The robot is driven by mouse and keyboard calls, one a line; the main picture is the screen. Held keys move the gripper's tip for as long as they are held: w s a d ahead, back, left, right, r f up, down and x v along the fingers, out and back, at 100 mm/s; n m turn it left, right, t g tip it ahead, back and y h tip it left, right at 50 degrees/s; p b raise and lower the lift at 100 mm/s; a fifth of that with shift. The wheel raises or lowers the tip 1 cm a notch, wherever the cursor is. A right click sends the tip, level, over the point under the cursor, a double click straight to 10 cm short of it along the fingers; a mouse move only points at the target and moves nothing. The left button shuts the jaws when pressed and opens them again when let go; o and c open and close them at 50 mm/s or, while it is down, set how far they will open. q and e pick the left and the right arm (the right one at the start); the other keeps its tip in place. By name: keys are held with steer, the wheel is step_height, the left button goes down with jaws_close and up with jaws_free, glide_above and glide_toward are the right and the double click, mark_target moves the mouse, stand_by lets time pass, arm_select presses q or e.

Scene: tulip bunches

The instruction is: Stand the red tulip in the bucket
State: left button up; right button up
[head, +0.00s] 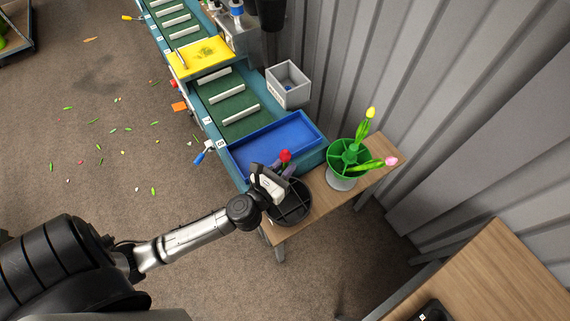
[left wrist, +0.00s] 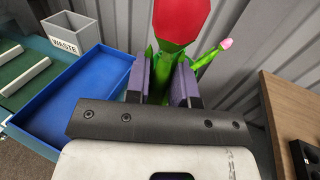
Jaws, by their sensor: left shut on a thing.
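The red tulip (head: 285,156) is held upright in my left gripper (head: 281,170), above a dark round container with dividers (head: 293,213) on the wooden bench. In the left wrist view the red bloom (left wrist: 182,20) rises above the purple finger pads of my left gripper (left wrist: 163,80), with green leaves between them. The bucket (head: 342,183), pale outside with a green divided top, stands to the right. A yellow tulip (head: 367,122) stands in it and a pink tulip (head: 379,163) leans out to the right. The lower stem of the red tulip is hidden. My right gripper is not in view.
A blue tray (head: 268,143) lies behind my gripper at the end of the green conveyor (head: 234,112). A grey waste bin (head: 288,85) stands beyond it. A corrugated wall (head: 440,120) is close behind the bucket. Another wooden table (head: 500,265) is at the lower right.

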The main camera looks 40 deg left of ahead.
arm_select(q)
step_height(320, 180, down, 8)
steer(key=b, duration=0.5)
steer(key=shift+r+b, duration=0.1)
steer(key=shift+b, duration=0.25)
step_height(320, 180, down, 7)
steer(key=b, duration=0.5)
steer(key=shift+r+b, duration=0.15)
steer(key=shift+b, duration=0.15)
steer(key=shift+f+b, duration=0.6)
steer(key=shift+f, duration=0.15)
steer(key=o, duration=0.8)
steer(key=shift+s, duration=0.1)
